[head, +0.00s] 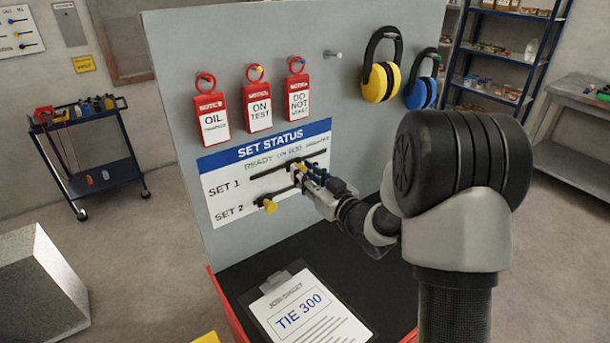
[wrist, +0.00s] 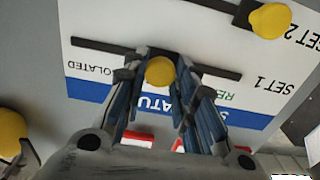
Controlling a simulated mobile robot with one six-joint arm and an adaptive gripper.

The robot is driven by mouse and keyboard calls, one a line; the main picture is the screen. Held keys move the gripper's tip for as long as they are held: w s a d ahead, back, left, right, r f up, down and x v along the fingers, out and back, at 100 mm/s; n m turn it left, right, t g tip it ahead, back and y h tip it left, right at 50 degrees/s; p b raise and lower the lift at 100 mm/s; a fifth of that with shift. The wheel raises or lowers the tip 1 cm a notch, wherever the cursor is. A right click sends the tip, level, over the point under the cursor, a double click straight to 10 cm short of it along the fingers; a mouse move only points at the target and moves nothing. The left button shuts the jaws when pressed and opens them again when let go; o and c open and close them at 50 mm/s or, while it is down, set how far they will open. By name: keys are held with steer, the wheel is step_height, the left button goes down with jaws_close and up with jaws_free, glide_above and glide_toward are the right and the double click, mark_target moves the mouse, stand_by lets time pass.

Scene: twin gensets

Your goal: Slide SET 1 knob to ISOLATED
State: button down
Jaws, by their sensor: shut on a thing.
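The SET STATUS board (head: 225,200) is on the grey upright panel, with SET 1 and SET 2 slots. My gripper (head: 302,170) reaches it from the right. In the wrist view, which shows the board upside down, my gripper (wrist: 160,85) is shut on the yellow SET 1 knob (wrist: 160,71). The knob is near the middle of the dark SET 1 slot (wrist: 98,45), between the ISOLATED lettering (wrist: 90,69) and the READY end. In the head view my gripper mostly hides this knob. The yellow SET 2 knob (head: 270,206) is at its slot's READY end.
Three red-and-white tags (head: 211,120) hang above the board. Yellow earmuffs (head: 377,82) and blue earmuffs (head: 420,93) hang at the panel's upper right. A clipboard (head: 305,310) lies on the dark shelf below. The space in front of the board's left part is clear.

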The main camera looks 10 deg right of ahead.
steer(key=w+d, duration=0.3)
steer(key=d, duration=0.5)
steer(key=shift+w+d, duration=0.25)
steer(key=shift+r, duration=0.1)
steer(key=c, duration=1.3)
jaws_free()
steer(key=shift+d, duration=0.1)
steer(key=shift+o, duration=0.3)
steer(key=v, duration=1.2)
